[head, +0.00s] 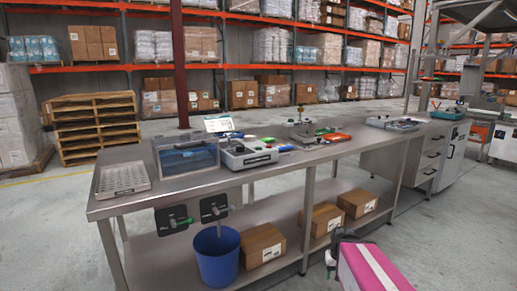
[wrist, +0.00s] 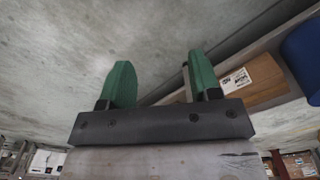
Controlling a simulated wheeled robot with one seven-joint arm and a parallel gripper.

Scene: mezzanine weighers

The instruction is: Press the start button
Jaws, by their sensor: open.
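No start button can be told for sure at this size. A light grey machine (head: 247,153) with a tilted screen (head: 219,124) stands on the steel bench, and small dark and coloured details show on its top. Two black panels with levers, a left one (head: 168,221) and a right one (head: 210,203), hang under the bench's front edge. My gripper (wrist: 160,75) shows in the wrist view with its two green fingers wide apart and nothing between them. It is low in front of the bench, away from the machine.
The steel bench (head: 112,207) also bears a perforated tray (head: 122,178) and a clear-lidded blue box (head: 185,157). A blue bin (head: 217,258) and several cartons stand on its lower shelf; the bin (wrist: 306,55) and a carton (wrist: 250,80) show in the wrist view.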

